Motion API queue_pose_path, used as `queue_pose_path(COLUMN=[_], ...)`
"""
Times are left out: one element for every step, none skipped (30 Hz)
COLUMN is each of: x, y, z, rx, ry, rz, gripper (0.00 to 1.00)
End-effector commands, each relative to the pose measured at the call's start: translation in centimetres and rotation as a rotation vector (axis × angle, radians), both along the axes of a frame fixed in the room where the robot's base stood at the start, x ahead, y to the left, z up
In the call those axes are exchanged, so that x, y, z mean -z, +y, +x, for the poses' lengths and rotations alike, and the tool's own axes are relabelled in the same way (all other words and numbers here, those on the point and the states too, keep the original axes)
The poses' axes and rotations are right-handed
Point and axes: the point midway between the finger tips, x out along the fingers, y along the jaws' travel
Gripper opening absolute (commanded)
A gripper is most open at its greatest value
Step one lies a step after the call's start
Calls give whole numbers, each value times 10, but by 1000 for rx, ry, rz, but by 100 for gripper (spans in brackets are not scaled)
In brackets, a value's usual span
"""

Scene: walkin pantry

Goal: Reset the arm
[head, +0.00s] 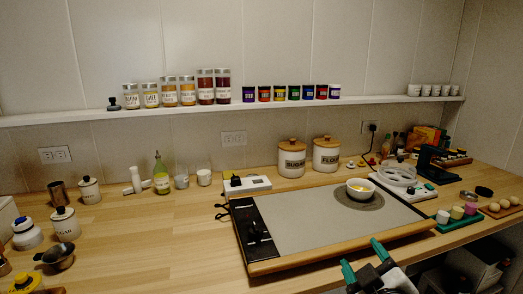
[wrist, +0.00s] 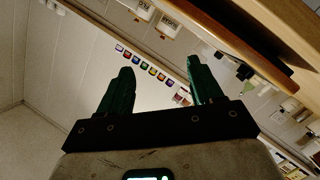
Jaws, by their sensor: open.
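My gripper (head: 364,262) shows at the bottom of the head view, in front of the counter's front edge, with its green fingers apart and nothing between them. In the wrist view my gripper (wrist: 158,85) is open and empty, its two dark green fingers spread wide. That view is tilted and looks up past the wooden counter edge toward the wall and shelf. The lower part of my arm is cut off by the head frame.
A wood-edged board (head: 310,222) lies near the counter's front with a white bowl (head: 360,187) on it. Canisters (head: 291,160) stand behind. A wall shelf (head: 60,120) holds jars (head: 205,88). Left of the board the counter (head: 160,235) has free room.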

Motion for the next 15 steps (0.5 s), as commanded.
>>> queue_pose_path(x=[30, 49, 72, 89, 105, 127, 142, 156, 174, 187, 199, 214, 224, 232, 242], y=[-9, -14, -20, -25, -30, -35, -39, -42, -46, -50, -53, -57, -59, -62, -65], z=[-15, -24, -37, -49, -61, -78, -92, -106, -127, -143, -159, -182, -200, -217, -239], rx=[26, 44, 70, 89, 111, 137, 161, 183, 216, 241, 268, 304, 331, 358, 393], ry=[98, 157, 233, 291, 348, 423, 480, 535, 610, 666, 720, 792, 845, 896, 959], rz=[57, 92, 136, 170, 202, 243, 272, 301, 337, 363, 389, 420, 441, 463, 485], gripper=[65, 65, 65, 65, 65, 65, 65, 65, 65, 65, 65, 65, 65, 65, 65])
